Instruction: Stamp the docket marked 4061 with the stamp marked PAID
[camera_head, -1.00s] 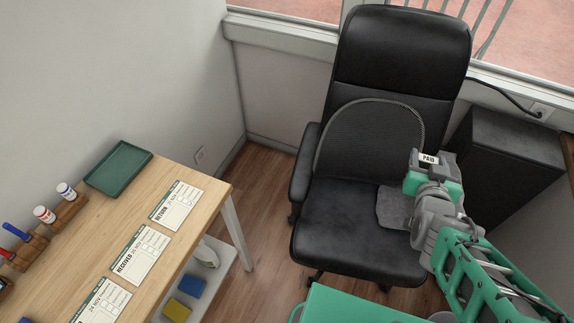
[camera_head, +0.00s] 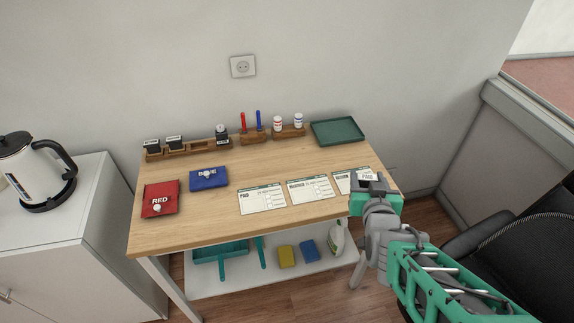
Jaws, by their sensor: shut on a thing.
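My gripper (camera_head: 372,187) is shut on a stamp (camera_head: 368,177) whose white label reads PAID. It holds the stamp by the right front corner of the wooden table (camera_head: 215,221), overlapping the rightmost docket in the picture. Three white dockets with green top bands lie in a row on the table: one headed PAID (camera_head: 262,199) at left, one headed RECEIVED (camera_head: 311,189) in the middle, and one headed RETURN (camera_head: 347,182) at right, partly hidden by the stamp and gripper. Their numbers are too small to read, so I cannot tell which is 4061.
A red pad (camera_head: 160,204) and a blue pad (camera_head: 208,179) lie left of the dockets. Behind stand a stamp rack (camera_head: 187,150), red and blue pens, two small bottles and a green tray (camera_head: 337,131). A black chair (camera_head: 530,245) is at right, a kettle (camera_head: 36,170) at left.

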